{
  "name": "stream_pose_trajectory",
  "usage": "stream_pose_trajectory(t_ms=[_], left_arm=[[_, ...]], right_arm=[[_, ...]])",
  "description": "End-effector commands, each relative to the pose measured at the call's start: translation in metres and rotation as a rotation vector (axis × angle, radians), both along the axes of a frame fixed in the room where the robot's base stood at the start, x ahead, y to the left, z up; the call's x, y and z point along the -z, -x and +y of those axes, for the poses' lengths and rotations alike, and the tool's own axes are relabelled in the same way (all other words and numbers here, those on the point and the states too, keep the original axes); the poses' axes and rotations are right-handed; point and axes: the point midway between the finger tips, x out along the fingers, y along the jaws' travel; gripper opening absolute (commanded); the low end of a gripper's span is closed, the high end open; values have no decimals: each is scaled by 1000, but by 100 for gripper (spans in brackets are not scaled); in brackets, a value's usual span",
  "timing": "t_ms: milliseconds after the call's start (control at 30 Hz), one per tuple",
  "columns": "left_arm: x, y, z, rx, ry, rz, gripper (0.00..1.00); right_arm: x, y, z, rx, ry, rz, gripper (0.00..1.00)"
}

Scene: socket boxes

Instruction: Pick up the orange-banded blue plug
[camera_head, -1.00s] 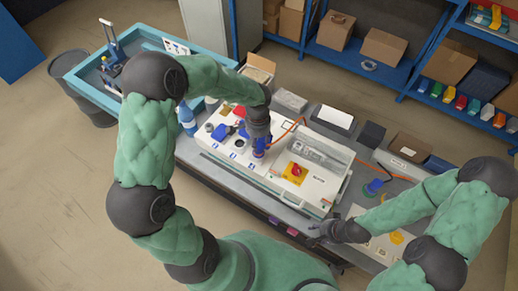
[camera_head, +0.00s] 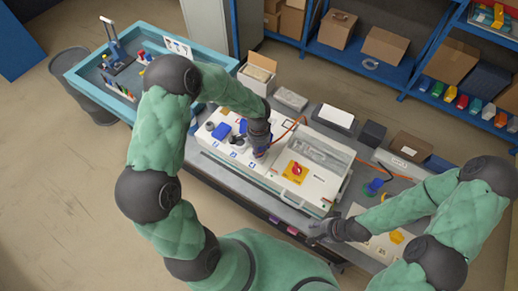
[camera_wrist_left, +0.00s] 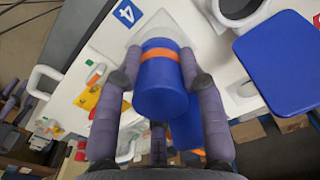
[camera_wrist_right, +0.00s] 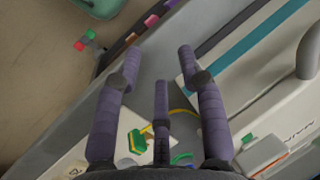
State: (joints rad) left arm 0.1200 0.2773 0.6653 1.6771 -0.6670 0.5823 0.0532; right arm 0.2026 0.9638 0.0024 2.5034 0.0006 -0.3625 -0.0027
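The orange-banded blue plug (camera_wrist_left: 162,80) stands at a white socket beside the label 4 in the left wrist view. My left gripper (camera_wrist_left: 161,52) is open, with its fingers on both sides of the plug; whether they touch it is hard to tell. In the head view my left gripper (camera_head: 261,146) reaches down to the white socket box (camera_head: 218,151) and mostly hides the plug. My right gripper (camera_wrist_right: 159,50) is open and empty. In the head view it (camera_head: 312,232) is near the bench's front edge.
A blue flap (camera_wrist_left: 290,62) is close to the right of the plug. A panel with a red knob on yellow (camera_head: 295,170) is to its right in the head view. Another blue plug (camera_head: 375,186) stands further right. An orange cable (camera_head: 287,132) runs behind my left gripper.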

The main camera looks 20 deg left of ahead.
Motion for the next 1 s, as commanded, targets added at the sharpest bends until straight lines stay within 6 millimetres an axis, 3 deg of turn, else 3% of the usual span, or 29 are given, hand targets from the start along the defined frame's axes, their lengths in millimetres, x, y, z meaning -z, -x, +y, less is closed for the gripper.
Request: stream_pose_trajectory(t_ms=[33, 67, 533, 733, 1000], left_arm=[[0, 0, 0, 0, 0, 1, 9], [0, 0, 0, 0, 0, 1, 2], [-8, 0, 0, 0, 0, -2, 2], [-33, -1, 0, -2, 0, -5, 2], [-75, -17, -34, 4, 0, -4, 2]], right_arm=[[0, 0, 0, 0, 0, 0, 40], [0, 0, 0, 0, 0, 0, 40], [1, 0, 0, 0, 0, 0, 40], [2, 0, 0, 0, 0, 0, 40], [4, 0, 0, 0, 0, 0, 40]])
